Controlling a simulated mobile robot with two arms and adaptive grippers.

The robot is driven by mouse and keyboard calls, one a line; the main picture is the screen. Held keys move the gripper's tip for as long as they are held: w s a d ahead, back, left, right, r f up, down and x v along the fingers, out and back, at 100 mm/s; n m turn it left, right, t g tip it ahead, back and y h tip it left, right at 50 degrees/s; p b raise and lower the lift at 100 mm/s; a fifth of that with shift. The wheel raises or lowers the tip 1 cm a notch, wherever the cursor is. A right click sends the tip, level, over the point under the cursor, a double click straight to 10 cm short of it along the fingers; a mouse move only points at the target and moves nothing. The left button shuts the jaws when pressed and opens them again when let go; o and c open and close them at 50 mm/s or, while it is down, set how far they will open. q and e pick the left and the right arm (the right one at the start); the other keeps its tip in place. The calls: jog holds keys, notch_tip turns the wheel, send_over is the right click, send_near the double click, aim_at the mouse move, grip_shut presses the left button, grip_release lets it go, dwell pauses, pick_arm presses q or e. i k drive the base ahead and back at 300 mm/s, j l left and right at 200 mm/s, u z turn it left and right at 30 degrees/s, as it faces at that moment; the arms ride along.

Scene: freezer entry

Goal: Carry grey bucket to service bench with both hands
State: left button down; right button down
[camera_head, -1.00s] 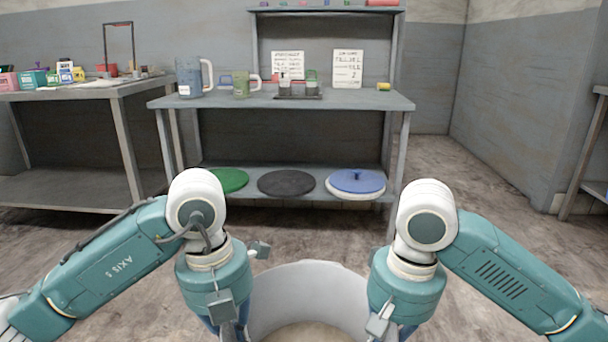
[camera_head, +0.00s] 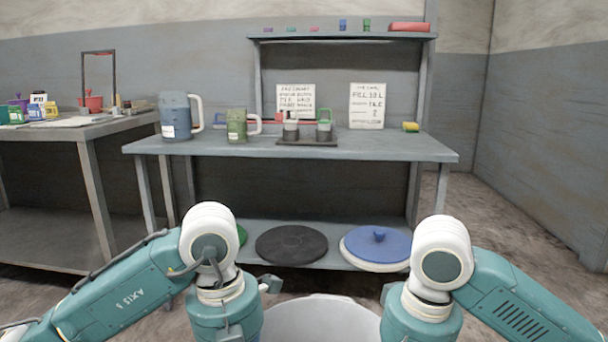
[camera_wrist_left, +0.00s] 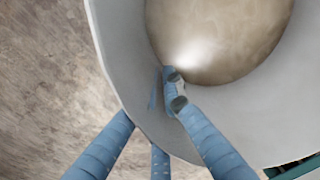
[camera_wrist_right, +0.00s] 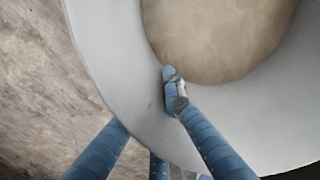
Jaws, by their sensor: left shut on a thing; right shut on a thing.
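The grey bucket (camera_head: 322,320) is at the bottom middle of the head view, held between my two arms, its lower part cut off by the frame. The wrist views show a pale brown surface inside it. My left gripper (camera_wrist_left: 160,105) is shut on the bucket's wall, with one finger inside and others outside. My right gripper (camera_wrist_right: 160,105) is shut on the wall in the same way on the other side. The service bench (camera_head: 290,146) stands straight ahead, beyond the bucket, with a grey top.
On the bench stand a blue jug (camera_head: 178,116), a green jug (camera_head: 238,125), a dark tray (camera_head: 306,141) with containers, and a yellow item (camera_head: 411,127). Lids, including a blue lid (camera_head: 376,243), lie on its lower shelf. Another table (camera_head: 85,132) is at the left.

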aim_at(393, 142)
jog(key=i, duration=1.05)
jog(key=i+z, duration=0.15)
jog(key=z, duration=0.15)
jog(key=i+z, duration=0.25)
jog(key=k+j, duration=0.05)
jog(key=k, duration=0.05)
